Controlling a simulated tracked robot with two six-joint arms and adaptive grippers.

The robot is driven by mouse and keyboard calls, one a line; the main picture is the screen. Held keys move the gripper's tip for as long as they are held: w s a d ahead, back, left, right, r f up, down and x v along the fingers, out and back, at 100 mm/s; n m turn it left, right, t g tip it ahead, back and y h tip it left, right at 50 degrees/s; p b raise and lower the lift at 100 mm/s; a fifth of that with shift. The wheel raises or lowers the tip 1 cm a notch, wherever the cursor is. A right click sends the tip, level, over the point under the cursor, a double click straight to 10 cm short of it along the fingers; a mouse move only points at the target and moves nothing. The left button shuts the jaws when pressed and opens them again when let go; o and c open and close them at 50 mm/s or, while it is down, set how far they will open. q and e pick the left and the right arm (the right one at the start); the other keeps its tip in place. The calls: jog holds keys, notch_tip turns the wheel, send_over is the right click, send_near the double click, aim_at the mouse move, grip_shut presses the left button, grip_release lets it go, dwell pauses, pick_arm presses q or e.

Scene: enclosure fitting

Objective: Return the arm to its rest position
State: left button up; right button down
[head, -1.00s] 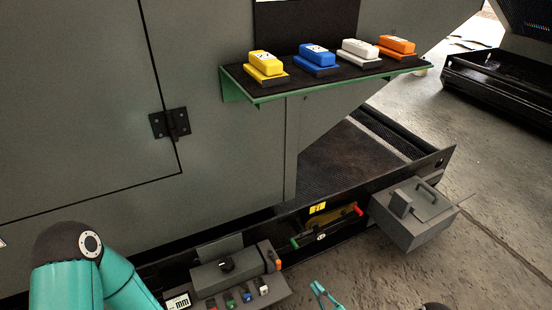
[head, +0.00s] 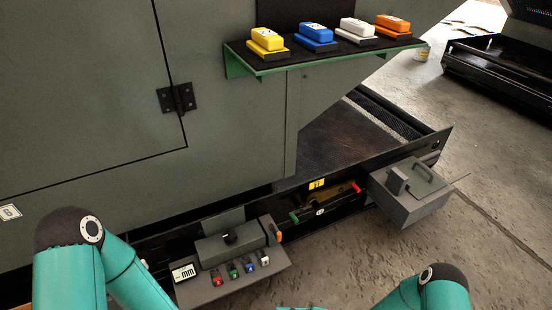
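My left arm (head: 75,262) bends in from the bottom left, and its elbow joint shows. Its gripper is below the picture edge and hidden. My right arm (head: 432,288) shows at the bottom right, with its elbow raised into the picture. A thin teal sliver (head: 300,308) lies along the bottom edge, and I cannot tell which part it is. No gripper fingers can be made out.
A green-edged shelf (head: 330,60) holds yellow (head: 266,40), blue (head: 316,33), white (head: 357,28) and orange (head: 392,23) blocks. A low panel (head: 230,285) has small coloured parts. A grey box (head: 415,203) hangs at the right. Concrete floor (head: 480,230) is clear at right.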

jog(key=s+d+f+n+g+h, duration=0.1)
jog(key=s+d+n+g+h, duration=0.1)
jog(key=s+n+g+h, duration=0.9)
jog(key=s+d+t+y, duration=0.1)
jog(key=s+d+t, duration=0.1)
jog(key=s+d, duration=0.35)
jog(key=w+d+r+n+t+h, duration=0.2)
jog(key=w+d+r+n+t, duration=0.1)
jog(key=w+n+t, duration=0.15)
notch_tip(320, 180, down, 10)
jog(key=b, duration=1)
notch_tip(320, 180, up, 38)
jog(key=p, duration=3.7)
jog(key=shift+w+a+f+p, duration=0.2)
jog(key=shift+w+p, duration=0.15)
jog(key=shift+t, duration=0.25)
